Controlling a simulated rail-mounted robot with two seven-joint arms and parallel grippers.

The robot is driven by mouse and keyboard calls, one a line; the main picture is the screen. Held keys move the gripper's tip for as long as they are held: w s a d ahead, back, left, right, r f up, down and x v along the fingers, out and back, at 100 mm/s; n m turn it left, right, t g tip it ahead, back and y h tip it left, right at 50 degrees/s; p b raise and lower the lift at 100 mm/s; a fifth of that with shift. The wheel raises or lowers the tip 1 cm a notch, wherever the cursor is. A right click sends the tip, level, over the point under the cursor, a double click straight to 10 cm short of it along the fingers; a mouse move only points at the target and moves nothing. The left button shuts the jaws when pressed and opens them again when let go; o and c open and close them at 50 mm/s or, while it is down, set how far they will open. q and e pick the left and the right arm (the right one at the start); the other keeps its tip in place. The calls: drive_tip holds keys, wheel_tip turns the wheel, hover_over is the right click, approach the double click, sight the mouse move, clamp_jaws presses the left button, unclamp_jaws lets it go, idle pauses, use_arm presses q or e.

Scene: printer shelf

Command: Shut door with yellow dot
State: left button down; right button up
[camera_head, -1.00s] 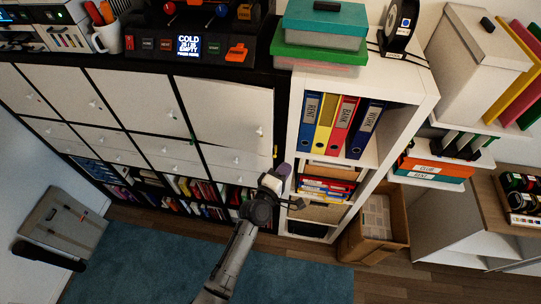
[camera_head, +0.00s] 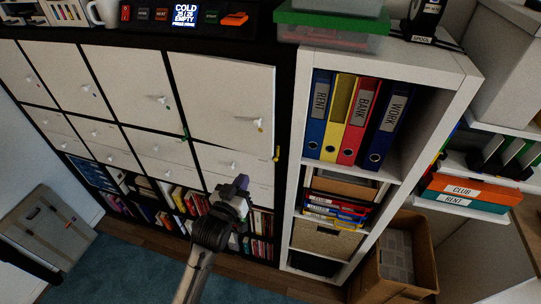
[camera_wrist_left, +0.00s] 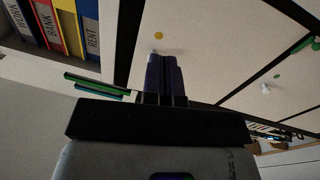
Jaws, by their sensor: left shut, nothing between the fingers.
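The door with the yellow dot (camera_head: 222,95) is the white upper right door of the black-framed cabinet. Its knob and yellow dot (camera_head: 259,123) are near its lower right corner. The door seems to stand slightly out from the frame, but the gap is hard to judge. The yellow dot also shows in the left wrist view (camera_wrist_left: 159,35), just beyond the fingertips. My left gripper (camera_head: 242,181) is shut and empty, with purple fingers, in front of the cabinet below that door's knob. Its fingers show in the left wrist view (camera_wrist_left: 164,62). My right gripper is out of view.
A neighbouring door (camera_head: 130,80) and lower white fronts (camera_head: 165,150) sit left of and below it. A white shelf (camera_head: 385,60) with binders stands right of the cabinet. A cardboard box (camera_head: 405,265) is on the floor. Boxes and a display (camera_head: 184,14) stand on top.

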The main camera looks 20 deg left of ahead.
sight(263, 146)
use_arm(q)
drive_tip(key=shift+m, duration=0.8)
drive_tip(key=w, duration=1.4)
drive_tip(key=shift+d+f, duration=0.1)
drive_tip(key=shift+f, duration=0.15)
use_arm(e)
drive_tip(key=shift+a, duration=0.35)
